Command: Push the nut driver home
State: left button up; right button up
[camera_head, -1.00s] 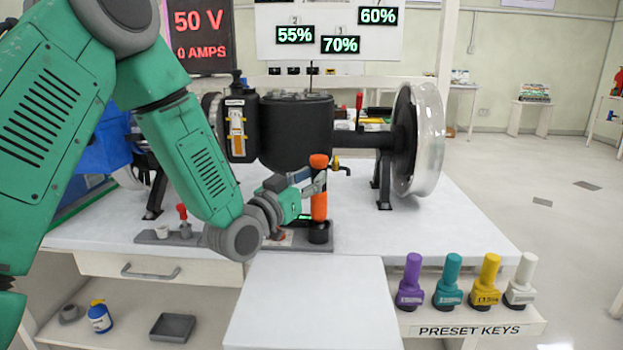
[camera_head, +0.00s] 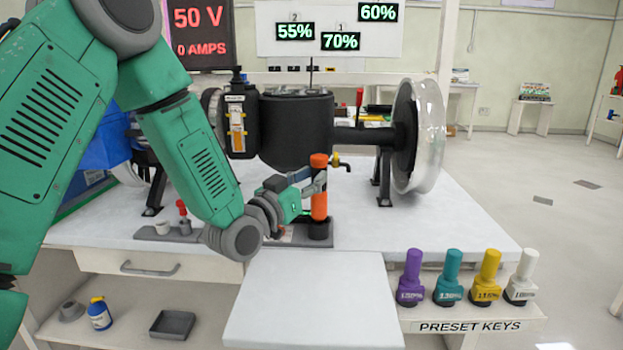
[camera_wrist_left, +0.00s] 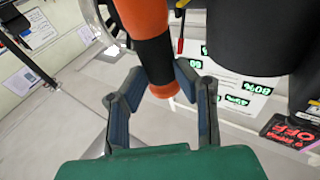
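The nut driver (camera_head: 319,205) has an orange handle and stands upright in a dark round holder (camera_head: 319,231) on a grey strip at the front of the workbench. My left gripper (camera_head: 318,184) reaches it from the left, with its fingers on either side of the handle. In the left wrist view the driver (camera_wrist_left: 155,60), orange with a black band, lies between the two fingers (camera_wrist_left: 160,82), which appear closed against it. The driver's lower end is hidden in the holder. My right gripper is in neither view.
A black motor housing (camera_head: 296,130) with an axle and a large clear-rimmed wheel (camera_head: 422,135) stands just behind the driver. A brass tap (camera_head: 341,164) juts out close to its top. Several preset keys (camera_head: 447,277) stand on a shelf at front right.

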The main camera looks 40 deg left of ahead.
pick_arm(q)
jog(key=o, duration=0.4)
jog(key=shift+f, duration=0.15)
